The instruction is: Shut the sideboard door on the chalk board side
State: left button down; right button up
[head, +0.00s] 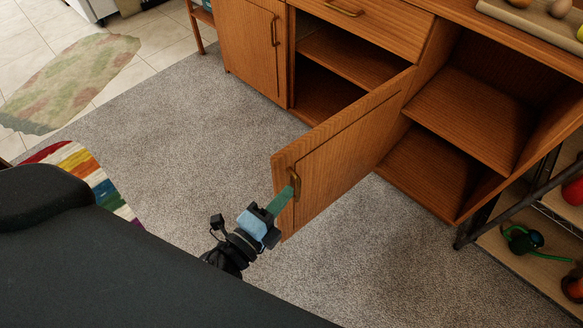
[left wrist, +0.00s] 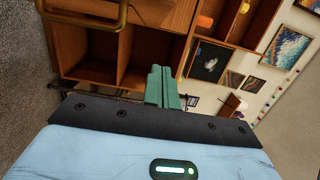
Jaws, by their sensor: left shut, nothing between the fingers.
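The wooden sideboard (head: 437,57) stands at the top right of the head view, and its open compartments show in the left wrist view (left wrist: 150,45). One sideboard door (head: 340,150) stands wide open, swung out over the carpet, with a brass handle (head: 295,185) near its free edge. My left gripper (head: 285,199) has its green fingers shut and empty, beside this handle; I cannot tell whether they touch. In the left wrist view the fingers (left wrist: 163,87) point toward the sideboard, with a brass handle (left wrist: 122,15) at upper left. My right gripper is not in view.
Another sideboard door (head: 250,45) at the left is shut. A dark framed board (left wrist: 208,62) hangs on the wall among pictures. A metal-framed shelf (head: 530,250) stands at the right. A striped rug (head: 90,170) lies at the left. The carpet between is clear.

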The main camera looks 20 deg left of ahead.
aim_at(296, 155)
pick_arm(q)
jog(key=shift+w+a+p, duration=0.25)
jog(key=shift+w+p, duration=0.05)
jog(key=shift+w, duration=1.55)
jog(key=shift+w+a+p, duration=0.2)
jog(key=shift+w+p, duration=0.05)
jog(key=shift+w, duration=1.55)
jog(key=shift+w+a+p, duration=0.25)
jog(key=shift+w+p, duration=0.05)
jog(key=shift+w, duration=1.55)
jog(key=shift+a, duration=0.15)
